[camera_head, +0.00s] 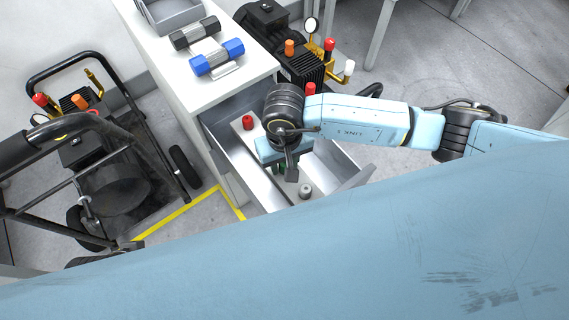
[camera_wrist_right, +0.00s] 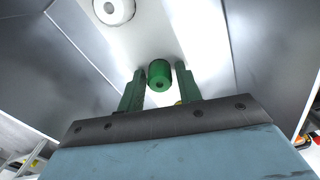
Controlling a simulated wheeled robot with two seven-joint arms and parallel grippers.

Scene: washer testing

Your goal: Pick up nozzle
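A green nozzle (camera_wrist_right: 159,75) shows in the right wrist view, a short cylinder with a small hole, on a light strip in the open drawer (camera_head: 236,163). My right gripper (camera_wrist_right: 160,86) points down into the drawer, its green fingers spread on either side of the green nozzle with small gaps. In the head view the right gripper (camera_head: 283,170) is mostly hidden by its own wrist. A grey-white nozzle (camera_head: 305,191) stands on the strip nearby and also shows in the wrist view (camera_wrist_right: 113,10). A red nozzle (camera_head: 248,122) stands at the strip's other end. My left gripper is not in view.
The drawer's metal walls rise close around my right gripper. Pressure washers stand at left (camera_head: 105,180) and behind (camera_head: 290,50).

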